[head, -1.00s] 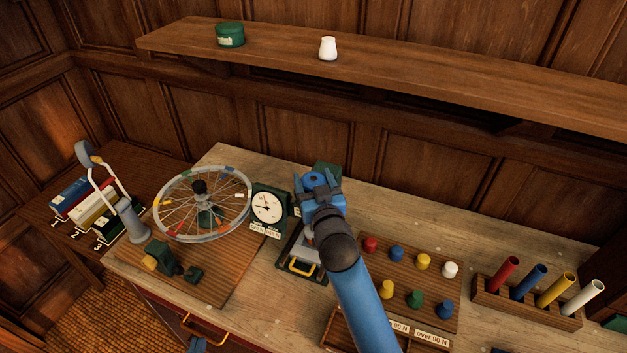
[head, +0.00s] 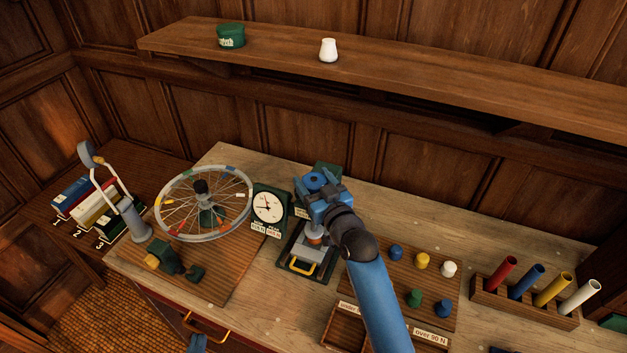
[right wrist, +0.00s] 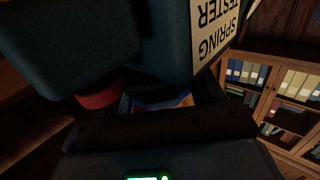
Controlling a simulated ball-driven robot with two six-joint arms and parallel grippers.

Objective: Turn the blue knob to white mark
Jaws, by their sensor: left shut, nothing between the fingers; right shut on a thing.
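The blue knob (head: 316,180) sits on top of the dark green spring tester (head: 327,167) at the back middle of the bench. My right gripper (head: 318,189) is shut around the knob, its arm reaching in from the lower right. In the right wrist view, part of the blue knob (right wrist: 165,103) shows between the fingers, below the dark tester body with its upside-down "SPRING TESTER" label (right wrist: 218,25). I cannot make out a white mark. My left gripper (head: 198,343) is only partly in view at the bottom edge, away from the tester.
A white dial (head: 268,206) stands left of the tester, beside a spoked wheel (head: 203,203). Coloured pegs (head: 422,261) stand on a board to the right, with a rack of coloured tubes (head: 525,300) beyond. A shelf (head: 440,70) runs above along the wall.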

